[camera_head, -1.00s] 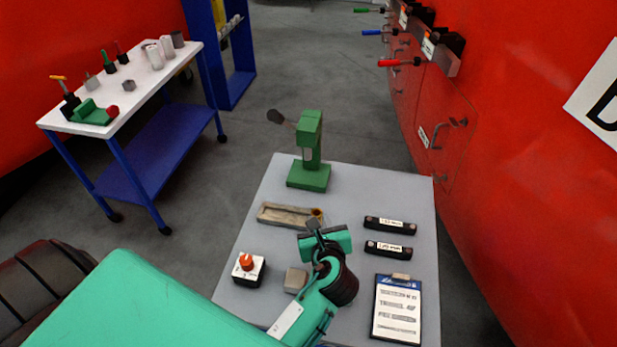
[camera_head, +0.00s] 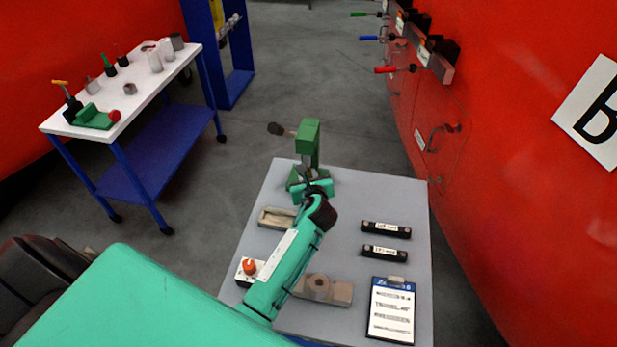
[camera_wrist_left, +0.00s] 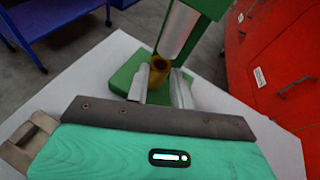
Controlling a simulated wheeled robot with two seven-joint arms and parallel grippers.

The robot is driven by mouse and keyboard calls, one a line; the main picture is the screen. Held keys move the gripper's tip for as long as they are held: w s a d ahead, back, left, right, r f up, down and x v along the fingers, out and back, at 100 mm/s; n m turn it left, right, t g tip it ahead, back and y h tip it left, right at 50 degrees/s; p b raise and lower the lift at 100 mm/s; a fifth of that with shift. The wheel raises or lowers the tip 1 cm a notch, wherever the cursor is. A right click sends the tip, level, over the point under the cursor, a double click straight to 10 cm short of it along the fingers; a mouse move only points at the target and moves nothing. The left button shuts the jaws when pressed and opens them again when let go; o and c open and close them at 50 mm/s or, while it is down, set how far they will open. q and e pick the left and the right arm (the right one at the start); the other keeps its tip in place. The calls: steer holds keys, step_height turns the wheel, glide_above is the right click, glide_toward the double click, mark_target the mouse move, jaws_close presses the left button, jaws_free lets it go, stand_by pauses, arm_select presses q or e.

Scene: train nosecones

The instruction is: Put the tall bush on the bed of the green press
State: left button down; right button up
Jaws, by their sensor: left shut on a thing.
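The green press (camera_head: 308,140) stands at the back of the grey table, with its lever out to the left. Its green bed (camera_wrist_left: 125,75) shows in the left wrist view, with the grey ram (camera_wrist_left: 178,30) above. My left gripper (camera_head: 306,181) is in front of the press, over the bed. In the left wrist view its two fingers (camera_wrist_left: 160,85) are shut on a brass-coloured bush (camera_wrist_left: 158,68), whose open top shows. The bush is beside the ram in the picture. I cannot tell whether it touches the bed. My right gripper is not in view.
On the table are a shallow tray (camera_head: 272,218), an orange-knobbed box (camera_head: 248,268), a block with a round hole (camera_head: 318,288), two black labelled bars (camera_head: 386,230) and a clipboard (camera_head: 391,312). A white-topped trolley (camera_head: 140,92) stands left; a red wall is right.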

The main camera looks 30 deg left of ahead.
arm_select(q)
steer(key=shift+s+f, duration=0.1)
steer(key=shift+f, duration=0.45)
steer(key=shift+s+d, duration=0.1)
steer(key=c, duration=1.2)
jaws_free()
steer(key=shift+f, duration=0.15)
